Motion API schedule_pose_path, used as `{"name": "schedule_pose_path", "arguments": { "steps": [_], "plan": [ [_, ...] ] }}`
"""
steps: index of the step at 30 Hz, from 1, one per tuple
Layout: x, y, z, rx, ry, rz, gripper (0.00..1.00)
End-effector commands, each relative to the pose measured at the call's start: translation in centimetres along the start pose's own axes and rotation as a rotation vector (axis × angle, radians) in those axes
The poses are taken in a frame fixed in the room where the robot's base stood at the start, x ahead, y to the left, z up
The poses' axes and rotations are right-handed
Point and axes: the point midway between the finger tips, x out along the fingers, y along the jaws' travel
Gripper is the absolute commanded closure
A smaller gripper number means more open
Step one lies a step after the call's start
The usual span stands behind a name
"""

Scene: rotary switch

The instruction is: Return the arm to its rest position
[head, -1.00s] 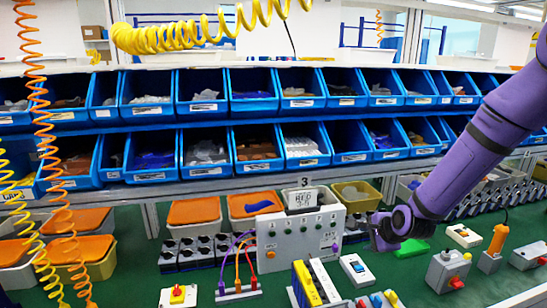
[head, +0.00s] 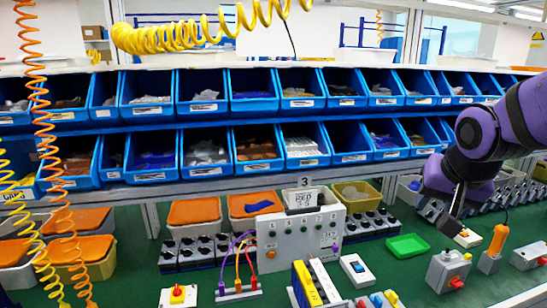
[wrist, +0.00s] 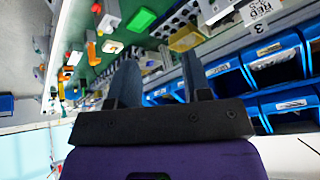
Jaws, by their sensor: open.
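My purple arm (head: 483,130) is folded at the right side of the head view. My gripper (head: 455,214) hangs below it above the right part of the bench, clear of the control panel. In the wrist view my gripper (wrist: 160,72) shows two dark fingers spread apart with nothing between them. The grey control panel (head: 292,250) with several knobs stands upright at the bench's middle. A grey switch box (head: 447,272) with a red knob stands at the right, below and apart from my gripper.
Two rows of blue bins (head: 205,148) run along the back. A green tray (head: 408,246) lies left of my gripper, and an orange-handled device (head: 497,241) stands to its right. Coiled orange cord (head: 70,220) hangs at the left.

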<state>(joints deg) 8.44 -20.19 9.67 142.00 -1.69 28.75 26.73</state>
Motion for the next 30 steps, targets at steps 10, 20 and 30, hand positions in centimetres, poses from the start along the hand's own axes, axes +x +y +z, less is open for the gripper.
{"name": "schedule_pose_path", "arguments": {
  "steps": [10,20,30],
  "plan": [
    [-8.7,3.3,5.5,-0.282,-0.033,-0.021,0.55],
    [-11.4,5.0,8.3,-0.401,-0.061,-0.051,0.55],
    [-11.4,5.0,8.3,-0.403,-0.062,-0.051,0.55]
  ]
}}
